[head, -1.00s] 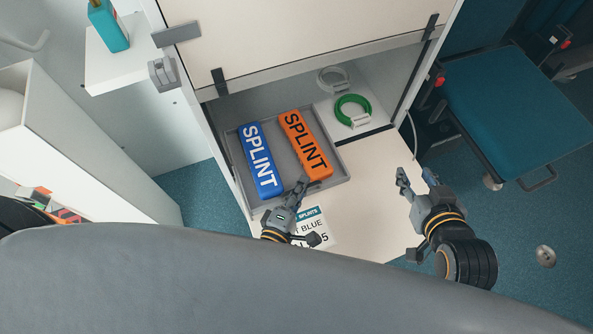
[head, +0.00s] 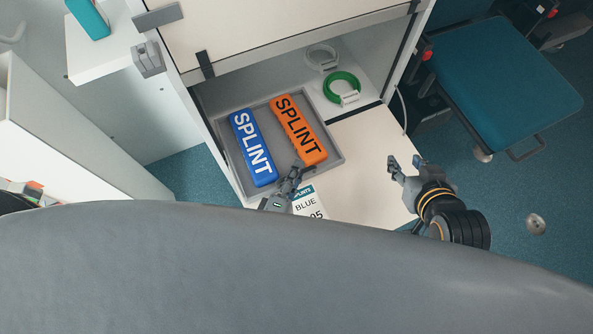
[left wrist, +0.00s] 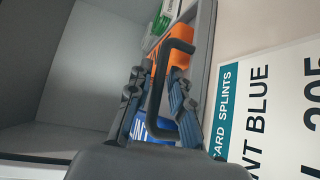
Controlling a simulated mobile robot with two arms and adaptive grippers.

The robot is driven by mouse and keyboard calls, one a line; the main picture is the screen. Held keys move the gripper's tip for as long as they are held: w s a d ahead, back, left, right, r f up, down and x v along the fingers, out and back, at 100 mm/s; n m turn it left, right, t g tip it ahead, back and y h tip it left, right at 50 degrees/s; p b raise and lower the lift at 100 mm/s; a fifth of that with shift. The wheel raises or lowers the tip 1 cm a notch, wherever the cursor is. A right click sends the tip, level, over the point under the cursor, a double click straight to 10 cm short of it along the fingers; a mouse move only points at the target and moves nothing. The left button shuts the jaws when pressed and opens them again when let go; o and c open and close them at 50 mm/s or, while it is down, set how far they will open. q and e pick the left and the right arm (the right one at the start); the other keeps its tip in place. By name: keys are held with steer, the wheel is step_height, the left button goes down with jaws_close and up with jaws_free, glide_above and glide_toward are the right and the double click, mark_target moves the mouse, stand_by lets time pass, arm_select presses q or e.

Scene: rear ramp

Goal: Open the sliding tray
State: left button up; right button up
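The sliding tray (head: 335,157) is grey and sits partly out of the cabinet at its lower left. A blue splint (head: 252,147) and an orange splint (head: 299,130) lie in it. Its black U-shaped handle (left wrist: 157,95) shows in the left wrist view. My left gripper (head: 293,175) is at the tray's near side; in the left wrist view its fingers (left wrist: 158,85) lie close on both sides of the handle bar and appear shut on it. My right gripper (head: 404,166) is open and empty, to the right of the tray above the pale surface.
A pale surface (head: 372,150) with a label card (head: 308,204) lies beside the tray. A green ring (head: 342,88) and a grey ring (head: 321,57) are on the shelf behind. A teal seat (head: 505,85) stands at right. My grey body hides the lower picture.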

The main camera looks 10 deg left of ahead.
arm_select(q)
steer(key=shift+s, duration=0.1)
steer(key=v, duration=1.2)
